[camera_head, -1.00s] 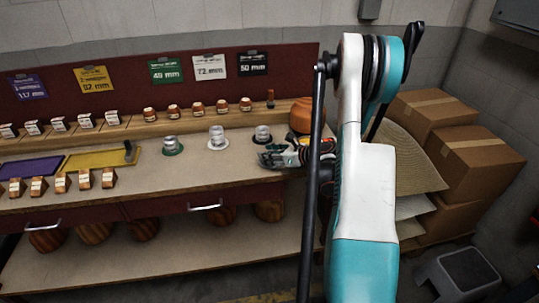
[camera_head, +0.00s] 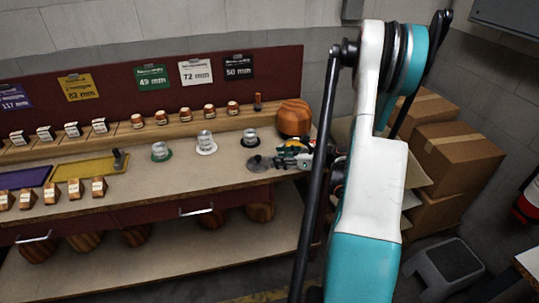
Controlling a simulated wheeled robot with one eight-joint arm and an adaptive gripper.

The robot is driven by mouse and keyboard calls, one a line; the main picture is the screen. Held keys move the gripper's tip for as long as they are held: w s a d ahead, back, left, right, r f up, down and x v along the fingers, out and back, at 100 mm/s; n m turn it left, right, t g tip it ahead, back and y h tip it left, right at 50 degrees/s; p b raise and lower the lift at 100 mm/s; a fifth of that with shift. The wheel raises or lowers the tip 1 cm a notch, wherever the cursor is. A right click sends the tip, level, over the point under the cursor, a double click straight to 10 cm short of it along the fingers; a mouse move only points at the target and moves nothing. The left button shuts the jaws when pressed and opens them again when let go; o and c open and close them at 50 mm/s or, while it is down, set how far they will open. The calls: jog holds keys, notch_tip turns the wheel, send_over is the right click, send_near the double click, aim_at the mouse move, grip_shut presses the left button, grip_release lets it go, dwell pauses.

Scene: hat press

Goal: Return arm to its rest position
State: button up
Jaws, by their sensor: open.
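My arm (camera_head: 365,190), white and teal with a black rod beside it, rises in front of the right end of the workbench. My gripper (camera_head: 285,158) is partly hidden behind the arm and shows small at the bench's right end. It looks open, and I see nothing held in it. A dark grey disc (camera_head: 259,164) with a small knob lies on the bench just left of the gripper; I cannot tell whether they touch.
The bench top (camera_head: 185,178) bears metal pieces on green, white and black (camera_head: 250,138) bases. Cardboard boxes (camera_head: 455,160) and a grey step stool (camera_head: 443,272) stand at right. Open floor lies between bench and stool.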

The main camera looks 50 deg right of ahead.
jog(key=shift+v, duration=0.75)
